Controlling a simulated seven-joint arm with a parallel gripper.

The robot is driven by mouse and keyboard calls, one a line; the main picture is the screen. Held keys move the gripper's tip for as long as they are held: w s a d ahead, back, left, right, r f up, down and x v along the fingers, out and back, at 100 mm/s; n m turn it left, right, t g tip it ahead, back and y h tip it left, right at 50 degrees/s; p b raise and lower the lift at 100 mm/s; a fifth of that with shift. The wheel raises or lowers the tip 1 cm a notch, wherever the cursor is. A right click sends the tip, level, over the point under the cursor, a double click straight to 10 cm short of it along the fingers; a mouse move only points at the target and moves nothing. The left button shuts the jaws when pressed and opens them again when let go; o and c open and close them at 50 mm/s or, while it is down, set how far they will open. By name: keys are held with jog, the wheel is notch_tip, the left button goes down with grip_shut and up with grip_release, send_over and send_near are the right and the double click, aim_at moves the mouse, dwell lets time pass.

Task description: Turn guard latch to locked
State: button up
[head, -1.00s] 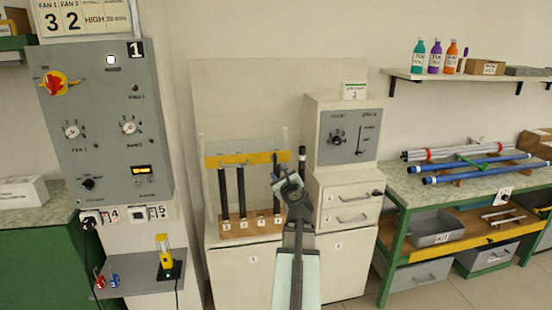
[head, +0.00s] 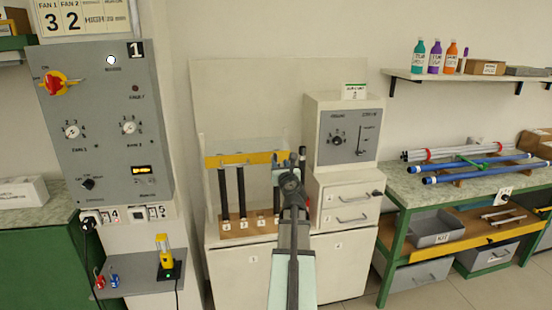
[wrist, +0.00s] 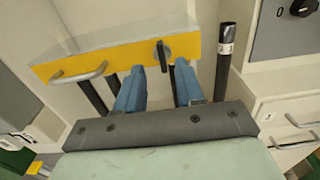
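The guard is a clear panel with a yellow bar (head: 225,160) across the front of the rod station; the bar also shows in the wrist view (wrist: 120,62). The guard latch (wrist: 163,56) is a small dark handle near the bar's right end, standing roughly upright in the wrist view. In the head view my gripper largely hides it. My gripper (wrist: 158,84) is open, its two blue fingers apart and empty. The latch appears between and just beyond the fingertips; I see no contact. In the head view my gripper (head: 290,166) is in front of the bar's right end.
A metal handle (wrist: 78,74) sits on the bar left of the latch. A dark rod with a white band (wrist: 226,45) stands close to the right of my fingers. Black rods (head: 241,192) stand behind the guard. A grey-panelled control box (head: 349,135) is to the right.

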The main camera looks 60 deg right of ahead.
aim_at(276, 156)
jog(key=x, duration=0.8)
jog(key=shift+w, duration=0.1)
